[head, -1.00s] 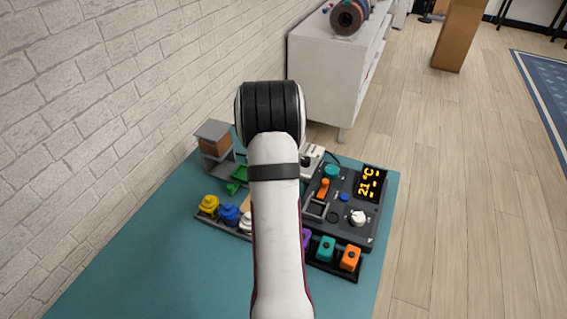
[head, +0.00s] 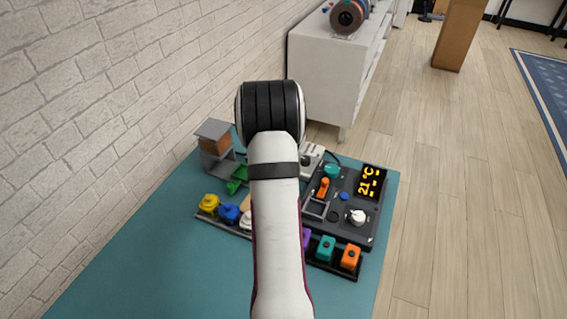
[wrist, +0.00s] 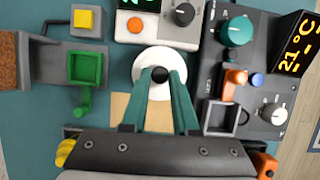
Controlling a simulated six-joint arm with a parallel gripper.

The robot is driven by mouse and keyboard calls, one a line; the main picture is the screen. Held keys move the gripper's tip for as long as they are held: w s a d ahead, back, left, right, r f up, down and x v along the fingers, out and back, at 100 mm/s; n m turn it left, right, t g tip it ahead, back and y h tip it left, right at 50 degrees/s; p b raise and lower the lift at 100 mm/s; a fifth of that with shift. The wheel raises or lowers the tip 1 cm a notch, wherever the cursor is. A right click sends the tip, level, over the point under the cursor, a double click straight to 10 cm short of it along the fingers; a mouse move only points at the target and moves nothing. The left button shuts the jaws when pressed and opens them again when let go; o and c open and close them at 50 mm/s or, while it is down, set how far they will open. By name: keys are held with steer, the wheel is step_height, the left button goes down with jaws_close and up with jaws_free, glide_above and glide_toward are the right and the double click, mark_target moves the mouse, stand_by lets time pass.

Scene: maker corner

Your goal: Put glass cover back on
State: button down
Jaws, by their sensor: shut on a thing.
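In the wrist view, a pale round disc with a small black knob (wrist: 159,74) at its middle appears to be the glass cover (wrist: 150,57). My gripper (wrist: 160,77) has its teal fingers closed on the knob from both sides. In the head view my arm hides the gripper and cover.
A dark control panel (wrist: 257,62) with knobs and an orange lever (wrist: 235,79) stands right. A green part (wrist: 85,68) and grey holder (wrist: 48,62) are left. Coloured blocks, including yellow (head: 209,204) and orange (head: 350,257), line the front. The teal mat (head: 150,270) is clear front left.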

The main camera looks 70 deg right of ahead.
steer(key=shift+c, duration=0.6)
jaws_free()
steer(key=shift+r, duration=0.1)
steer(key=shift+r, duration=3.4)
jaws_close()
